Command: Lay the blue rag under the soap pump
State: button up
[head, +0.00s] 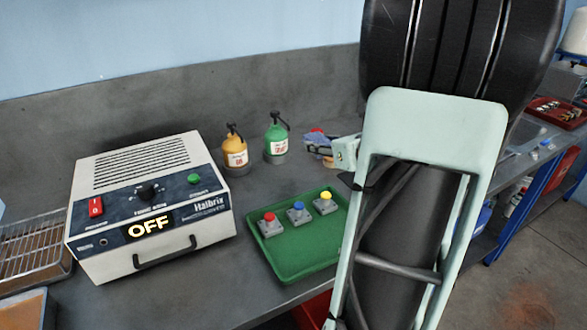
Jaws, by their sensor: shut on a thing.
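My gripper (318,150) is at the back of the bench, right of the green pump bottle, and points left. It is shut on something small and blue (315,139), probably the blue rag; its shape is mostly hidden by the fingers. A red patch shows just above it. Two pump bottles with black heads stand upright on the bench: an orange one (235,155) and a green one (276,142). Their labels are too small to read, so I cannot tell which is the soap pump. My gripper is apart from both.
A white box device (150,205) reading OFF stands left. A green tray (295,262) in front holds red, blue and yellow button blocks. A wire rack (30,255) is at far left. A red tray (556,112) lies far right. My arm hides the bench's right part.

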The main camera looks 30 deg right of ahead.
jog(key=x, duration=0.2)
jog(key=a+x, duration=0.1)
jog(key=x, duration=0.2)
jog(key=shift+a+f, duration=0.1)
jog(key=shift+f, duration=0.1)
jog(key=w+f, duration=0.2)
jog(key=f, duration=0.1)
jog(key=w+f+b, duration=0.1)
jog(key=w, duration=0.1)
jog(key=shift+w+a+f, duration=0.15)
jog(key=shift+a+f, duration=0.15)
jog(key=shift+f, duration=0.1)
jog(key=shift+w+a+f, duration=0.1)
jog(key=shift+w+f, duration=0.25)
jog(key=shift+f, duration=0.05)
notch_tip(320, 180, down, 3)
jog(key=shift+w+f, duration=0.15)
jog(key=shift+f, duration=0.05)
jog(key=shift+f+b, duration=0.4)
jog(key=shift+b, duration=0.2)
jog(key=shift+f+b, duration=0.25)
jog(key=shift+b, duration=0.1)
jog(key=shift+a, duration=0.1)
